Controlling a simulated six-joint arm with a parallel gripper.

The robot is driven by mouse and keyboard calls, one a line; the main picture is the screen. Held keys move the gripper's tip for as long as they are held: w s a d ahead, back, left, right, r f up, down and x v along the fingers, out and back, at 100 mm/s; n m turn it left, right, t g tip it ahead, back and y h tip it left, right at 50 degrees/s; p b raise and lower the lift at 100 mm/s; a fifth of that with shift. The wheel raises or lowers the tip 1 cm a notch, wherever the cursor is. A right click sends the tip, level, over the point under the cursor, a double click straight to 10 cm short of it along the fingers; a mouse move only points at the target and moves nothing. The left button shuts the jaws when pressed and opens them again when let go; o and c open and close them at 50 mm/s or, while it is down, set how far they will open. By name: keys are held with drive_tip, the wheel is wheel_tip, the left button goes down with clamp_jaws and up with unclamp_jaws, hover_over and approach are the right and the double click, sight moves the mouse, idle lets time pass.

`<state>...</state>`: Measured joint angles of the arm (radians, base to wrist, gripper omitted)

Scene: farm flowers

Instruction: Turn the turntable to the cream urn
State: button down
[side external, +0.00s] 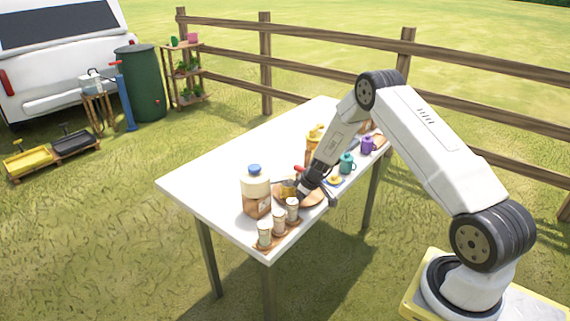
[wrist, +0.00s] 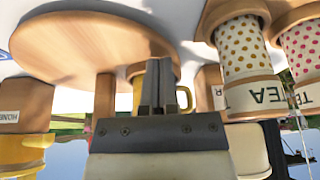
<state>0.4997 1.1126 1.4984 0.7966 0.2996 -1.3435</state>
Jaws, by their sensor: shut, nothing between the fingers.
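The wooden turntable (side external: 315,199) is a round disc on the white table, partly hidden by my wrist in the side view. In the wrist view its disc (wrist: 60,45) fills the upper left, with a wooden peg (wrist: 104,97) standing on it. A yellow mug (wrist: 184,97) is behind my fingers. My gripper (wrist: 157,85) is shut and empty, beside the peg and in front of the mug; contact cannot be told. In the side view my gripper (side external: 303,189) is low over the turntable.
Several small cream jars (side external: 278,222) stand on wooden bases at the near corner. Dotted tea canisters (wrist: 242,45) are close on the right in the wrist view. A yellow container (side external: 314,138), teal mug (side external: 346,162) and purple mug (side external: 367,145) stand farther back. The table's left is clear.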

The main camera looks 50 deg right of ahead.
drive_tip(key=shift+s, duration=0.1)
idle(0.3)
drive_tip(key=shift+s, duration=1.95)
drive_tip(key=v, duration=1)
drive_tip(key=shift+a, duration=0.15)
drive_tip(key=shift+a, duration=0.1)
drive_tip(key=s+a+r, duration=0.3)
drive_tip(key=s+a, duration=0.1)
drive_tip(key=a, duration=0.3)
drive_tip(key=s+a+r+g, duration=0.1)
drive_tip(key=s+a+r, duration=0.3)
drive_tip(key=a, duration=0.4)
drive_tip(key=s+a+r+m, duration=0.1)
drive_tip(key=s+a+r, duration=0.3)
drive_tip(key=s+a, duration=0.2)
drive_tip(key=shift+a+g, duration=0.4)
drive_tip(key=shift+a, duration=0.5)
